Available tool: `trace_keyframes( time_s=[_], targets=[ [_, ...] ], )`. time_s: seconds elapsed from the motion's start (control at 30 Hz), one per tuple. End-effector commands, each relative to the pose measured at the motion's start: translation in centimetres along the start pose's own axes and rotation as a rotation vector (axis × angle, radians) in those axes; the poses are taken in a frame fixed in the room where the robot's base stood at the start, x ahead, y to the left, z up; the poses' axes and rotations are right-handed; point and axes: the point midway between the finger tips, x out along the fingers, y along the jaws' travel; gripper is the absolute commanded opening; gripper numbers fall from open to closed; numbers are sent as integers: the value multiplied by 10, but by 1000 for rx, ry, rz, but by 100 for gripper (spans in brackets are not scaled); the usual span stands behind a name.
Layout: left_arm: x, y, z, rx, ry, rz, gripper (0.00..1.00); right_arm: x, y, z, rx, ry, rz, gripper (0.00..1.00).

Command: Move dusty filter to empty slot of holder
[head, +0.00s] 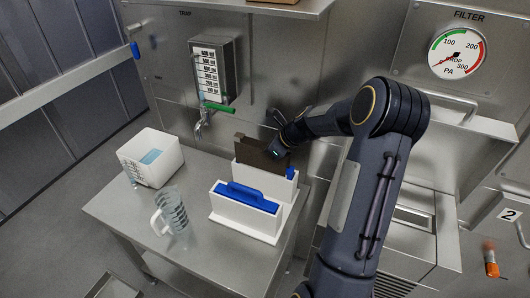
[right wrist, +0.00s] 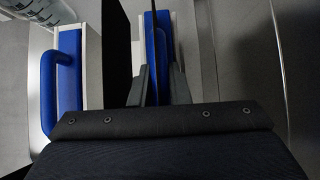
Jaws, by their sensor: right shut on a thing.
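The dusty filter (head: 262,153) is a dark brown panel at the rear slot of the white holder (head: 246,226) in the head view. Its lower edge is hidden, so I cannot tell how deep it sits. My left gripper is not in view.
A white tub (head: 135,166) with some blue inside and a clear measuring jug (head: 176,219) stand left on the steel table (head: 112,207). A tap (head: 202,124) with a green lever juts from the wall behind. The table's front left is clear.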

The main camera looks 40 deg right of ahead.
Motion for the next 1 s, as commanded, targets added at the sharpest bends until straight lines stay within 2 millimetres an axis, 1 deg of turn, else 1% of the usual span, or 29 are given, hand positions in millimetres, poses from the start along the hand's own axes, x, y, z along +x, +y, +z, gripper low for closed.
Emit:
trace_keyframes(
  time_s=[1.0],
  targets=[
    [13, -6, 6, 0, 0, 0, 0, 17, 0, -14, 0, -1, 0, 0]
  ],
)
